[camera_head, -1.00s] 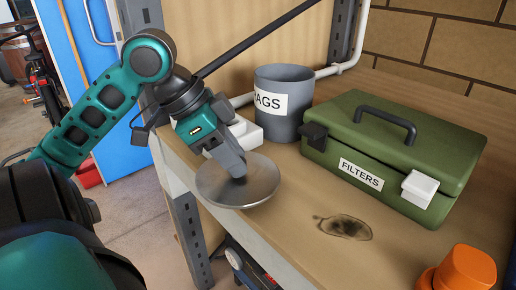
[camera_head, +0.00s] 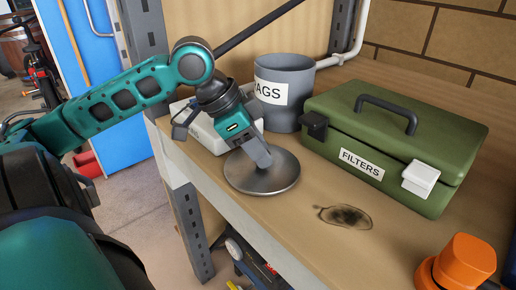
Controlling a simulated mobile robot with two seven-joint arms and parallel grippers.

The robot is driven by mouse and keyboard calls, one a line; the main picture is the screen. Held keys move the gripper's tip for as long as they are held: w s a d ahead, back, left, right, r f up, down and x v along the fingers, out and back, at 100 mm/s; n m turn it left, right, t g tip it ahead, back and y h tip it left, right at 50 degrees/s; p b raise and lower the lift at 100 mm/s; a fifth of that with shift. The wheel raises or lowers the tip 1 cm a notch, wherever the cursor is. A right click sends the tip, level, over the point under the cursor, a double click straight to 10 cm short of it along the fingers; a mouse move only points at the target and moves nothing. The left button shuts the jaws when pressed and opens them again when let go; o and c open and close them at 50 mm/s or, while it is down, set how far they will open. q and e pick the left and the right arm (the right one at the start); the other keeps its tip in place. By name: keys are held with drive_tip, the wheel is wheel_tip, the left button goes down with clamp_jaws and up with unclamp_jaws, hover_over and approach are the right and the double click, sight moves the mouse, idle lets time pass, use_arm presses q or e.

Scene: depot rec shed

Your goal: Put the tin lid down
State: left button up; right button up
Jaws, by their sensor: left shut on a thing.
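The tin lid (camera_head: 272,181) is a round, grey metal disc in the head view, over the wooden shelf near its front edge. My left gripper (camera_head: 258,162) is shut on it from above, at about the middle of the disc. The lid looks nearly level and very close to the shelf top (camera_head: 265,222); I cannot tell whether it touches. The gripper hides part of the lid's far side. My right gripper is not in view.
A grey bin labelled "AGS" (camera_head: 283,103) and a white tray (camera_head: 204,132) stand behind the lid. A green box labelled "FILTERS" (camera_head: 394,140) is to its right. A dark stain (camera_head: 345,216) marks bare shelf. An orange object (camera_head: 460,265) is front right.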

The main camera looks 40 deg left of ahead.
use_arm(q)
drive_tip(key=o, duration=0.6)
drive_tip(key=shift+f, duration=0.1)
drive_tip(key=o, duration=0.5)
drive_tip(key=shift+c, duration=0.2)
drive_tip(key=shift+s+a+r, duration=0.1)
drive_tip(key=shift+s+r, duration=0.05)
drive_tip(key=shift+r, duration=0.45)
drive_tip(key=p+v, duration=0.2)
drive_tip(key=v, duration=0.9)
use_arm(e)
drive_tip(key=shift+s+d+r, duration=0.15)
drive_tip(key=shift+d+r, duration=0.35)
use_arm(q)
drive_tip(key=shift+s, duration=0.15)
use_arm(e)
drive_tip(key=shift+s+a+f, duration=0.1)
